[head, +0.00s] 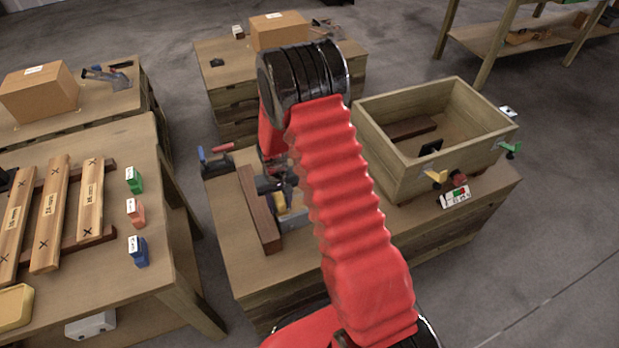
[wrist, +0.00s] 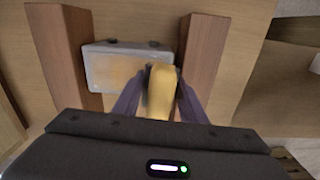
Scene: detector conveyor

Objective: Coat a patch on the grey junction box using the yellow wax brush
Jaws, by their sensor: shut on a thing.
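The grey junction box (wrist: 98,72) lies between two brown wooden bars, and part of it shows in the head view (head: 296,219). A faint yellow-orange tint covers the middle of its face. My gripper (wrist: 155,100) is shut on the yellow wax brush (wrist: 162,92), over the right part of the box. The brush end is dark and blurred, and I cannot tell whether it touches the box. In the head view my gripper (head: 276,184) is partly hidden by my arm.
The left wooden bar (wrist: 66,50) and right bar (wrist: 203,60) flank the box closely. A large open wooden crate (head: 385,140) stands to the right on the same bench. A table at left holds planks (head: 50,215) and coloured blocks (head: 136,212).

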